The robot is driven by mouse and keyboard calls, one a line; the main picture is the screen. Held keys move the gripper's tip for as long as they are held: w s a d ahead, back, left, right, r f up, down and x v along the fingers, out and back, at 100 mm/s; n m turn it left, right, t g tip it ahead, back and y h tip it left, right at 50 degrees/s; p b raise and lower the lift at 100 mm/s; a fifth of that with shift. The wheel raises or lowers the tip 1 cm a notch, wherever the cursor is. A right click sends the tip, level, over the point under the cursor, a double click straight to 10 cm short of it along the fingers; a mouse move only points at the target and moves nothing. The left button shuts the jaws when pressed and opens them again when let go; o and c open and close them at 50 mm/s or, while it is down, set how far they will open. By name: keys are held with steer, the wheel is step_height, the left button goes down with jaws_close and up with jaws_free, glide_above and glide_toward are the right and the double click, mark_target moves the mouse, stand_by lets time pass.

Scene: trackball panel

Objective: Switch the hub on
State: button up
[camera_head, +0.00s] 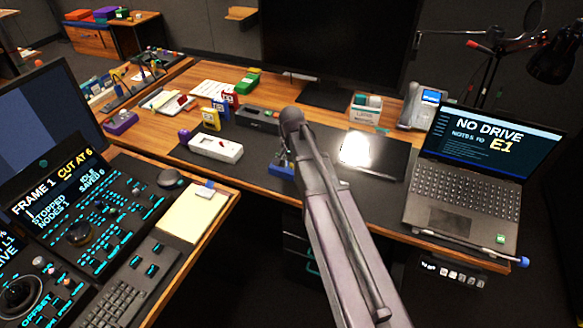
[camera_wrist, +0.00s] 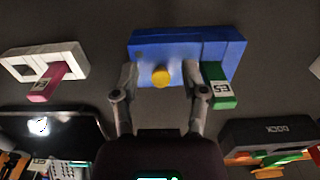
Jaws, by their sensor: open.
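A blue box (camera_wrist: 190,50) with a round yellow button (camera_wrist: 161,76) on its near side is at the top centre of the wrist view. It looks like the hub, though no label on it can be read. A green stick marked E5 (camera_wrist: 218,84) juts from its right part. My gripper (camera_wrist: 160,84) is open, with one finger on each side of the yellow button in the picture; whether they touch the box I cannot tell. In the head view the blue box (camera_head: 280,170) shows at the mat's middle, partly hidden by my arm.
A white box (camera_head: 215,147) stands left of the blue one, and a black dock (camera_head: 258,119) behind it. A dark tablet (camera_head: 374,156) and a laptop (camera_head: 465,195) reading "NO DRIVE" are to the right. A monitor (camera_head: 330,45) stands behind.

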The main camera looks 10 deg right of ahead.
jaws_close()
steer(key=shift+w, duration=0.1)
stand_by(0.6)
steer(key=g, duration=0.1)
steer(key=g+y+b, duration=0.1)
steer(key=w+g+y, duration=0.1)
steer(key=shift+d+f, duration=0.1)
steer(key=shift+d, duration=0.2)
steer(key=shift+d+g+y+b, duration=0.15)
steer(key=shift+g+y+b, duration=0.55)
steer(key=shift+g, duration=0.1)
